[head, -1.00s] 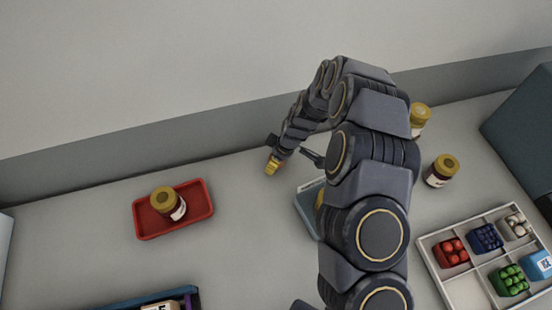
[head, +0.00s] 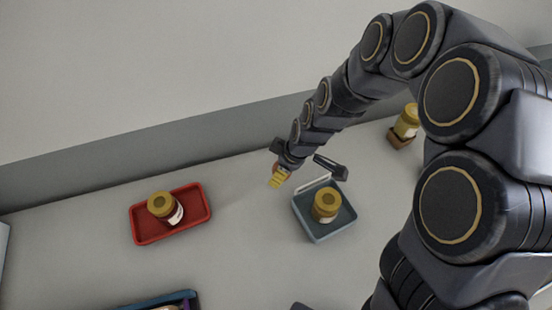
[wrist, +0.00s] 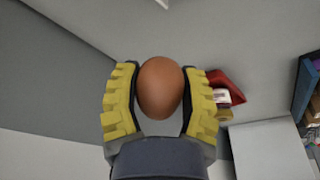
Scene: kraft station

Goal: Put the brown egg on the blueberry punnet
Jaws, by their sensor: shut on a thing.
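The brown egg (wrist: 160,87) sits upright between the two yellow-padded fingers of my gripper (wrist: 160,100) in the wrist view. My gripper is shut on it. In the head view my gripper (head: 278,179) is above the grey table near the back wall, between the red tray and the blue-grey tray. The egg is mostly hidden by the fingers there. The blueberry punnet is not visible now; my arm covers the right side of the head view, where the divided white tray of punnets stood.
A red tray (head: 142,236) with a gold-lidded jar (head: 163,206) lies to the left. A blue-grey tray (head: 318,233) holds another jar (head: 326,206). A further jar (head: 407,122) stands in a brown holder at back right. A blue-edged container (head: 160,301) shows at the bottom.

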